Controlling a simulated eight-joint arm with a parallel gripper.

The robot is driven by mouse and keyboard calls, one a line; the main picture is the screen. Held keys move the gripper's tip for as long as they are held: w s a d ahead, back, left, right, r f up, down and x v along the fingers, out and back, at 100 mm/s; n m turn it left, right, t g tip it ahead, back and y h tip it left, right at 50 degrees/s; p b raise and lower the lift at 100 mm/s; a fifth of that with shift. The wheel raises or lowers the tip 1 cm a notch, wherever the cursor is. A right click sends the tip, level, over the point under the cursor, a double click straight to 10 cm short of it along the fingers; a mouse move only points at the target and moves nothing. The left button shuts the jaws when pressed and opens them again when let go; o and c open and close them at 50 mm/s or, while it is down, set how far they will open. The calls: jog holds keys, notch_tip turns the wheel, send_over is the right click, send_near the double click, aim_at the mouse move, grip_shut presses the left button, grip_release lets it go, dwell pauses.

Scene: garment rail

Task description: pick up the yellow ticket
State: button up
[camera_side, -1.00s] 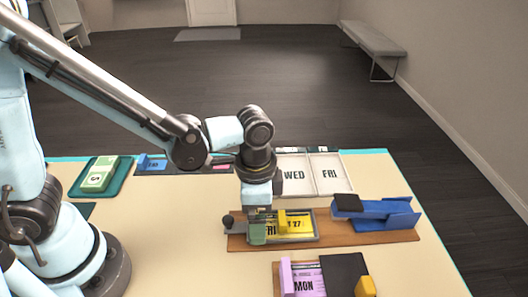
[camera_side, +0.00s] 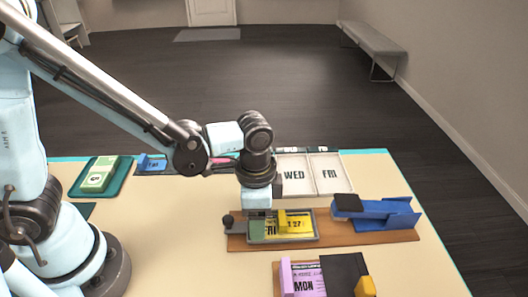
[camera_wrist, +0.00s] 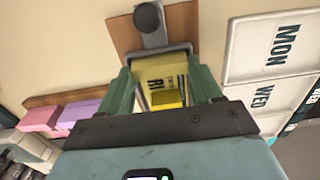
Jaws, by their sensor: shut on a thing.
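The yellow ticket (camera_side: 298,228) has black lettering and a yellow block on it. It lies in a shallow grey tray (camera_side: 312,240) with a dark knob at its left end. My gripper (camera_side: 259,229) is down at the left part of this tray. In the wrist view the green fingers of my gripper (camera_wrist: 163,85) stand on either side of the ticket (camera_wrist: 160,75) and are shut on it. The ticket appears low in the tray; whether it touches the tray floor is hidden. Finger contact is partly hidden in the side view.
The tray sits on a wooden board (camera_side: 345,238) with a blue lever-like device (camera_side: 380,213) at its right. Nearer are a pink MON ticket (camera_side: 308,280) and a dark plate (camera_side: 345,272). White WED (camera_side: 293,187) and FRI (camera_side: 330,187) trays lie behind. A green block (camera_side: 97,181) is at left.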

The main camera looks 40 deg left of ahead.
jog(key=shift+r, duration=0.1)
jog(key=shift+r, duration=1.85)
jog(key=s+d+r, duration=0.6)
jog(key=s+r, duration=0.3)
jog(key=r, duration=0.3)
jog(key=shift+s, duration=0.4)
